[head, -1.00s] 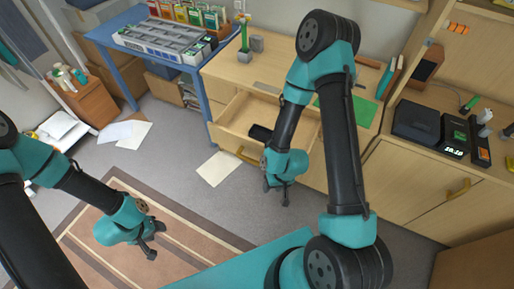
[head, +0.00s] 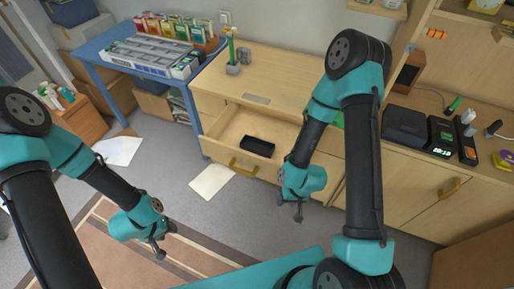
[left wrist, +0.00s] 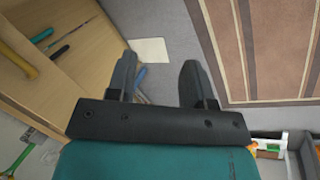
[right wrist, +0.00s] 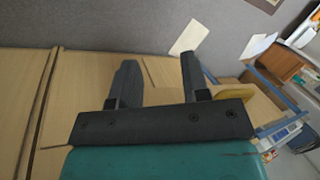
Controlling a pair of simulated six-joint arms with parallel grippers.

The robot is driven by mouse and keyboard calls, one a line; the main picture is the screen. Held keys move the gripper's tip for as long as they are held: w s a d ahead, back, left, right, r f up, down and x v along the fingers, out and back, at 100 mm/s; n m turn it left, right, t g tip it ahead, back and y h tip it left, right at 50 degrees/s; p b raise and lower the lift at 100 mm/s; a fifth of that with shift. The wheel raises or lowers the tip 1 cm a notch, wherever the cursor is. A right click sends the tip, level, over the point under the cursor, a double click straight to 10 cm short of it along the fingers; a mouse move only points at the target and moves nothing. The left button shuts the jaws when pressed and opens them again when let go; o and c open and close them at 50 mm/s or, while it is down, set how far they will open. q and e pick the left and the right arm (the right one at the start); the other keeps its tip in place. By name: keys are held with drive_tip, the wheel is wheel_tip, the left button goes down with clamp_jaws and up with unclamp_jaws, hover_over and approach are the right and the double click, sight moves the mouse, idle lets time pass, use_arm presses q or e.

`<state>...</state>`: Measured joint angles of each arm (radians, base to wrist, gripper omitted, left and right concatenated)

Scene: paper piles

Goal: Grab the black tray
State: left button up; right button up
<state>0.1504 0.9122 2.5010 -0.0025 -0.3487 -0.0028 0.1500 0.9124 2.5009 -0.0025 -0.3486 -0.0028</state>
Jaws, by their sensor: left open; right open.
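A small black tray (head: 258,146) lies inside the open wooden drawer (head: 228,131), toward its right part. My right gripper (head: 298,215) hangs in front of the cabinet, to the right of the drawer and lower in the head view. It is open and empty, and its spread fingers show in the right wrist view (right wrist: 158,80). My left gripper (head: 160,250) is over the brown rug, far to the left of the drawer. It is open and empty in the left wrist view (left wrist: 157,80). The tray is not clearly seen in either wrist view.
The drawer's brass handle (head: 246,170) faces the room. A paper sheet (head: 212,181) lies on the floor before it, and more papers (head: 118,150) lie further left. A blue table (head: 98,58) holds a grey sorter (head: 148,54). Black devices (head: 405,126) stand on the right counter.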

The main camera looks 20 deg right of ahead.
use_arm(q)
drive_tip(key=o, duration=1)
